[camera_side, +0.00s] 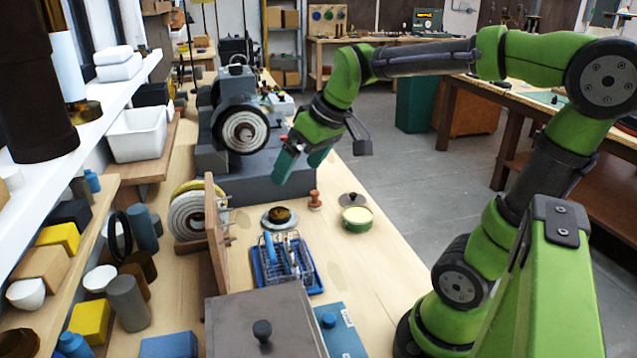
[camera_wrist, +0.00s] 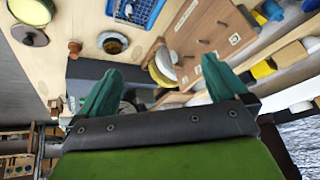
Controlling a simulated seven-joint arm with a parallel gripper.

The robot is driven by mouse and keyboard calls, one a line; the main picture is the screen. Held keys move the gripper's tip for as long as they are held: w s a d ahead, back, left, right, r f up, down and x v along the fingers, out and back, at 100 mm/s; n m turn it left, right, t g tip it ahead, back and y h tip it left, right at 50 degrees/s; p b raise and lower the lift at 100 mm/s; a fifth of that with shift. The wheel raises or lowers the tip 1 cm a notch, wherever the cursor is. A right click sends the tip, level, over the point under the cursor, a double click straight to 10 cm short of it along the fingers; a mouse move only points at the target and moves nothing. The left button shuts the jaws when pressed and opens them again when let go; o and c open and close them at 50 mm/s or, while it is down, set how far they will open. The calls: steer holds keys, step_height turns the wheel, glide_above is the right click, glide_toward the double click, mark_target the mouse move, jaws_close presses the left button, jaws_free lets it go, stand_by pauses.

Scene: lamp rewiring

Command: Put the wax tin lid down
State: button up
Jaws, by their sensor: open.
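The wax tin lid (camera_side: 352,200), a dark round disc with a small knob, lies on the bench just behind the wax tin; it also shows at the left of the wrist view (camera_wrist: 28,37). The round green wax tin (camera_side: 357,221) stands beside it with its pale yellowish top showing; its edge is cut off at the upper left of the wrist view (camera_wrist: 32,10). My gripper (camera_side: 302,164) is open and empty, above the bench and to the left of the lid. In the wrist view its two green fingers (camera_wrist: 160,68) are wide apart with nothing held between them.
A wooden-handled stamp (camera_side: 314,200) stands left of the lid. A dish with dark contents (camera_side: 279,216) and a blue tray with a wire rack (camera_side: 287,262) are nearby. A grey machine (camera_side: 237,130) stands behind. Bare bench lies right of the tray.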

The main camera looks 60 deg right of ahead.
steer(key=s+a+f+m+t+y, duration=0.1)
steer(key=s+a+f+m, duration=0.1)
steer(key=s+a, duration=0.5)
steer(key=shift+s+a+f+t, duration=0.3)
steer(key=shift+s+a, duration=0.1)
steer(key=w+d+f+m+g+h, duration=0.15)
steer(key=w+d+m+g, duration=0.25)
steer(key=w+d, duration=1.05)
steer(key=shift+w+d+f+m+g, duration=0.35)
steer(key=shift+w+d+f+g, duration=0.9)
steer(key=shift+d, duration=3.9)
steer(key=shift+w+d+f+m+g, duration=0.55)
steer(key=shift+w+d, duration=1.35)
steer(key=shift+d, duration=3.25)
step_height(320, 180, down, 10)
steer(key=shift+a+f, duration=0.1)
